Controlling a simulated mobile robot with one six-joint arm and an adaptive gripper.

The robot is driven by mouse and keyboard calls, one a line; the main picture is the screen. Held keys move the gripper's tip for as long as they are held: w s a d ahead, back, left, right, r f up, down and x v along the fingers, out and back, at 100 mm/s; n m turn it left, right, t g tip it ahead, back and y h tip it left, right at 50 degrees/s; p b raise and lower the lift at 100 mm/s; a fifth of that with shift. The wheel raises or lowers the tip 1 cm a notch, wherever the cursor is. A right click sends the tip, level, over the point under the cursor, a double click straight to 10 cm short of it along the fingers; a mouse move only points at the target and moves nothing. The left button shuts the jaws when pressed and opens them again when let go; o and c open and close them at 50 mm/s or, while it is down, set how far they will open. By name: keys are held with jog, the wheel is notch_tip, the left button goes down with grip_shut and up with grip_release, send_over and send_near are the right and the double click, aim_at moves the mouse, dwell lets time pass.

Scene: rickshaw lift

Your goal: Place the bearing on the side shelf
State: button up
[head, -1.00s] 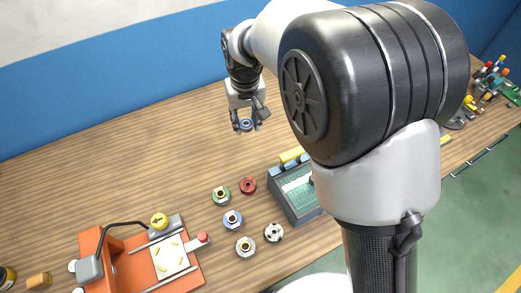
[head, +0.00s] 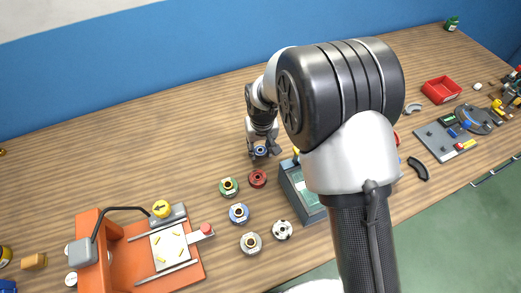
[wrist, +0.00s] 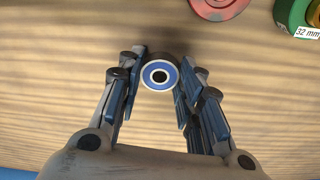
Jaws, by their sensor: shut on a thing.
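The bearing (wrist: 159,75) is a small ring with a blue face, a pale rim and a dark centre hole. In the wrist view it sits between the fingertips of my gripper (wrist: 160,78), which is shut on it. In the head view my gripper (head: 261,152) holds the bearing (head: 260,151) over the wooden bench, behind the red ring piece. I cannot tell its exact height above the bench. I cannot pick out a side shelf for certain in these views.
On the bench (head: 120,130) stand a red ring (head: 257,178), green (head: 229,187), blue (head: 239,213) and grey pieces (head: 251,243), an orange fixture (head: 120,268) and a grey-green tray (head: 297,190). A red bin (head: 441,90) is at right. The left back bench is clear.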

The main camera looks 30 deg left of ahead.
aim_at(262, 154)
jog(key=shift+f, duration=0.3)
jog(key=shift+f, duration=0.2)
jog(key=o, duration=1.2)
jog(key=shift+c, duration=0.2)
notch_tip(262, 154, up, 12)
jog(key=s+p, duration=0.1)
jog(key=p, duration=0.2)
jog(key=shift+d+r, duration=0.15)
jog(key=shift+d, duration=0.25)
